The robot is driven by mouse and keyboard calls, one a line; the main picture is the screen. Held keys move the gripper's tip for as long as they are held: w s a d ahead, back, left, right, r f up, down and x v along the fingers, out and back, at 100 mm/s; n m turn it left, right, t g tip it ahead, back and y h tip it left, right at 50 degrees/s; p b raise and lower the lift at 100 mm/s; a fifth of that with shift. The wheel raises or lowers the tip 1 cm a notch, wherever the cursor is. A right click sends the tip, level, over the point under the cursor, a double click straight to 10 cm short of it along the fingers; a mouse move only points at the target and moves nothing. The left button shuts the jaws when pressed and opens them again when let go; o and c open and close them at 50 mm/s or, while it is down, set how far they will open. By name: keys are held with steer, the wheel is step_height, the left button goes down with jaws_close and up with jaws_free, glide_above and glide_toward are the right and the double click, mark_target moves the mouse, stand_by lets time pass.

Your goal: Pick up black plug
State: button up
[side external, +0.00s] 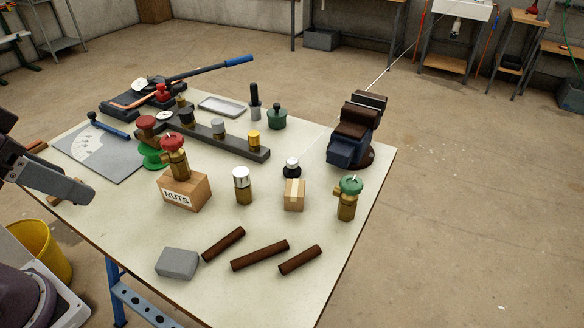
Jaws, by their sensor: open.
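A small black-topped piece (186,116), which looks like the black plug, stands in a long dark bar (205,133) toward the back left of the table. A taller black-handled piece (255,95) stands behind the bar, and a black piece with a white top (292,167) stands by a small cardboard box; I cannot tell for sure which is the plug. My gripper (78,190) is at the left edge, partly cut off by the frame, beside the table's left side. It is open, with nothing seen in it, well apart from these pieces.
A red-handled valve (174,155) stands on the NUTS box (183,191). A green-topped valve (348,197), a vise (353,128) and brown rods (260,254) are to the right and front. The front table area has free room.

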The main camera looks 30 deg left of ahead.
mark_target(292, 164)
steer(key=w+a+r+m+t+y, duration=0.1)
steer(key=w+a+r+t, duration=0.15)
steer(key=w, duration=1.35)
steer(key=w+a+r+m+t+y, duration=0.1)
steer(key=w+a+m+t, duration=0.2)
steer(key=w, duration=1.4)
steer(key=w+d+f+m+h, duration=0.2)
steer(key=w+d+f+h, duration=0.15)
steer(key=w+f, duration=0.35)
steer(key=w+d+f+m+h, duration=0.25)
steer(key=w+f+h, duration=0.2)
steer(key=f, duration=0.45)
steer(key=s+d+f+m+g+h, duration=0.1)
steer(key=f, duration=0.2)
steer(key=s+d+f+g+h, duration=0.1)
steer(key=s+f+h, duration=0.1)
steer(key=f, duration=0.2)
steer(key=s+d+f+m+g+h, duration=0.1)
steer(key=d+f+g, duration=0.1)
steer(key=f, duration=0.2)
steer(key=shift+s+f+m+h, duration=0.1)
steer(key=shift+s+m+h, duration=0.15)
steer(key=shift+m+h, duration=0.1)
steer(key=x, duration=0.6)
steer(key=shift+w+d+f, duration=0.1)
steer(key=shift+w+d, duration=0.05)
steer(key=shift+d, duration=0.05)
jaws_close()
